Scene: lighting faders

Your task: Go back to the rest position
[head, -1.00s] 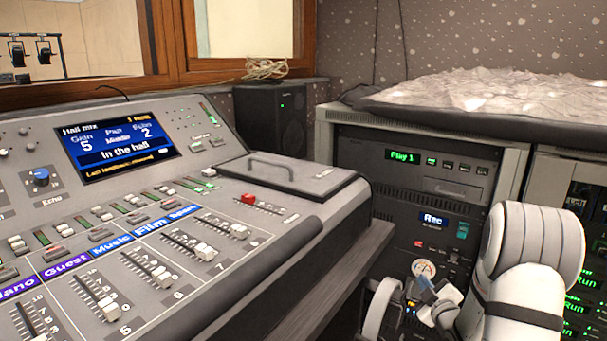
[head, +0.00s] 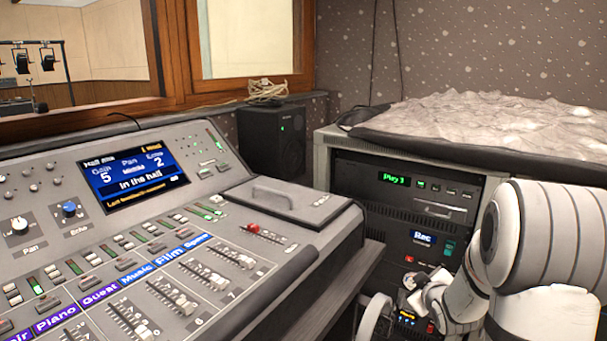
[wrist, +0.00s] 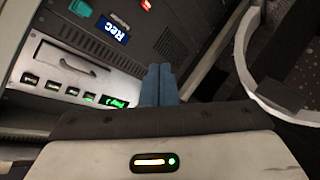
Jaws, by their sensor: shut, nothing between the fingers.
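My gripper (wrist: 158,72) shows in the wrist view as two blue-grey fingers pressed together, with nothing between them. The fingers point toward the rack unit (wrist: 80,45), which has a blue "Rec" label, and are in front of it in that view. In the head view my white arm is at the lower right, in front of the equipment rack (head: 400,225). The fingers cannot be made out clearly there. The mixing desk (head: 250,310) is left of my arm, and my arm is apart from its faders.
A black speaker (head: 270,140) stands behind the desk. A grey, lumpy covered surface (head: 480,120) tops the rack. A pale ring-shaped part (wrist: 245,60) is at the right in the wrist view. The space above the desk is clear.

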